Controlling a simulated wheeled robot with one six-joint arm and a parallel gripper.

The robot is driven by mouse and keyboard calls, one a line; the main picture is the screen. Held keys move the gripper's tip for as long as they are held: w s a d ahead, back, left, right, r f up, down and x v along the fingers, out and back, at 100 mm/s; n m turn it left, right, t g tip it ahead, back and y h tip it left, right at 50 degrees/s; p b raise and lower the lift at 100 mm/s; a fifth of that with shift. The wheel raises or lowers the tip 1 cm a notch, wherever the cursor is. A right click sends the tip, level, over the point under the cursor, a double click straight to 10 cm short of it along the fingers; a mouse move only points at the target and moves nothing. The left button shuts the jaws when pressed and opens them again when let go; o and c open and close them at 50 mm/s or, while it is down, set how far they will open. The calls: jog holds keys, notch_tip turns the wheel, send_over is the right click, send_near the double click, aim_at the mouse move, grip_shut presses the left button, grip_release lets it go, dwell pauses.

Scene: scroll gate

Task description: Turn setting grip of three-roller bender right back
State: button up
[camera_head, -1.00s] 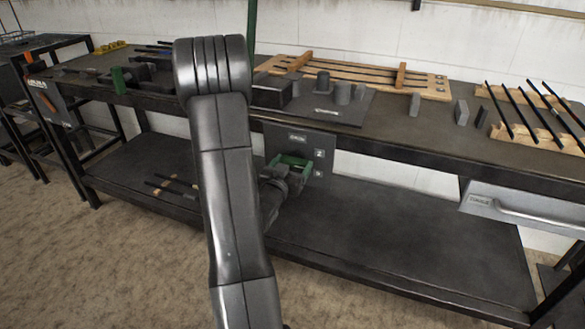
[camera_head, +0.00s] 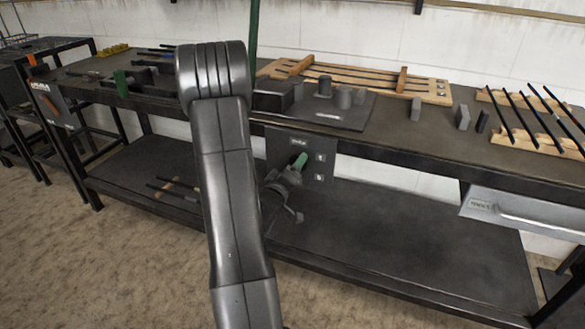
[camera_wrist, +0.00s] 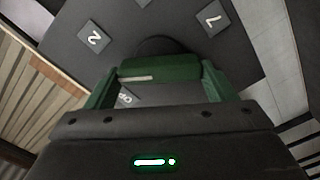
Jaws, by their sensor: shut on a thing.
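The green setting grip (camera_head: 300,161) is on the dark front panel (camera_head: 275,147) below the three-roller bender (camera_head: 340,117) and stands tilted in the head view. My gripper (camera_head: 293,174) is at the panel, partly hidden behind my arm. In the wrist view the grip (camera_wrist: 150,67) lies as a green bar across the space between my fingers, and my gripper (camera_wrist: 160,76) is shut on it. Marked plates, one reading 2 (camera_wrist: 94,39), show on the panel beyond the grip. Part of a label below the bar is covered by my gripper.
The bender stands on the workbench (camera_head: 400,135), whose front edge runs above my gripper. A lower shelf (camera_head: 390,255) lies beneath. A wooden rack with dark rods (camera_head: 540,120) and small blocks are at right. A drawer (camera_head: 520,212) hangs at the lower right.

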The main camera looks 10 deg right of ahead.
jog(key=n+p, duration=0.1)
jog(key=n, duration=0.5)
jog(key=shift+f, duration=0.1)
jog(key=shift+n+p, duration=0.3)
dwell(0.3)
jog(key=o, duration=1)
jog(key=v, duration=1.3)
jog(key=shift+s+a, duration=0.3)
jog(key=shift+w, duration=0.1)
